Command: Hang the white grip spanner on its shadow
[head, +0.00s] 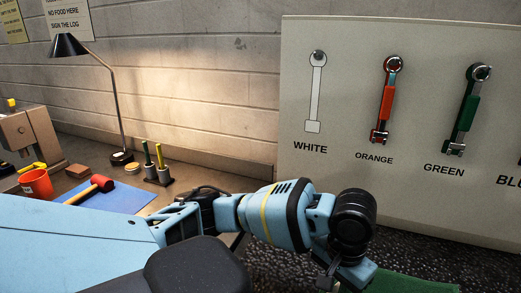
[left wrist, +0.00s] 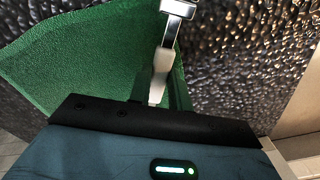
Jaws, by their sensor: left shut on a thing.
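The white grip spanner (left wrist: 160,72) is in the left wrist view, its bright metal shaft running up to the top edge, where its end is cut off. My left gripper (left wrist: 158,94) is shut on its white grip. In the head view my left arm reaches to the lower middle; its gripper is low and mostly hidden, and I cannot make out the spanner there. The white shadow (head: 315,97), over the word WHITE, is bare on the board (head: 345,190), up and left of my left wrist. My right gripper is not in view.
An orange spanner (head: 384,100) and a green spanner (head: 468,108) hang right of the white shadow. A green mat (left wrist: 90,60) lies below my left gripper.

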